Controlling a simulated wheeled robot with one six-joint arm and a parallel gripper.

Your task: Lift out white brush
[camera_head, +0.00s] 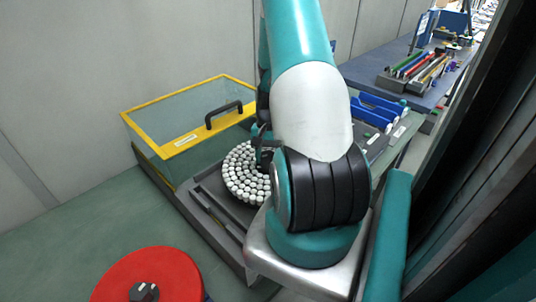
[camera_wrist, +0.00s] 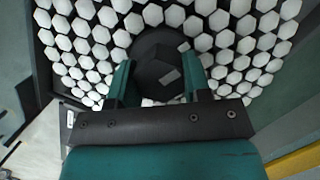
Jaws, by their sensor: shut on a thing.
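The white brush (camera_head: 242,178) is a round disc of many white tufts with a dark hub at its middle. It fills the top of the wrist view (camera_wrist: 83,45). My gripper (camera_wrist: 156,72) has its two teal fingers on either side of the dark hub (camera_wrist: 158,55) and is shut on it. In the head view my gripper (camera_head: 264,150) is over the brush's middle, partly hidden by my arm. My arm also hides the brush's right side. I cannot tell whether the brush rests on the dark tray (camera_head: 213,207) or hangs just above it.
A clear box with a yellow frame and black handle (camera_head: 224,113) stands behind the brush at left. A red disc (camera_head: 150,276) is at the front left. Blue-handled tools (camera_head: 379,108) lie to the right, with a workbench (camera_head: 437,88) beyond. The green floor at left is open.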

